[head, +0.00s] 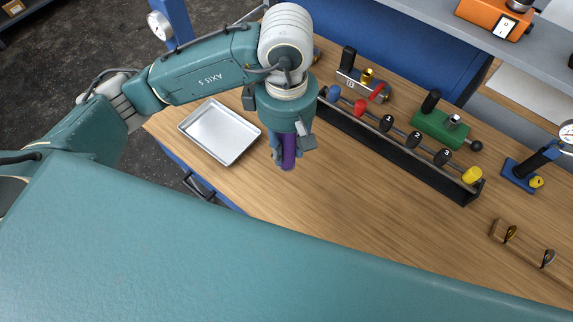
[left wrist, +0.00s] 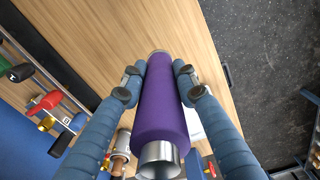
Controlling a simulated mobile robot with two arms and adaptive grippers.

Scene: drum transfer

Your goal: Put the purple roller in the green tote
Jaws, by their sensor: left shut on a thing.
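The purple roller (head: 289,150) is a purple cylinder with a bare metal end. My left gripper (head: 284,150) is shut on it and holds it upright over the wooden bench in the head view. In the left wrist view the roller (left wrist: 160,100) lies between both blue fingers of the left gripper (left wrist: 158,85), with its hollow metal end toward the camera. I cannot tell its exact height above the bench. No green tote shows in either view. My right gripper is not in view.
A silver tray (head: 220,131) lies left of the gripper on the bench (head: 330,205). A long black rack (head: 400,150) with coloured and numbered knobs stands to the right. A green fixture (head: 440,125) is behind it. The bench front is clear.

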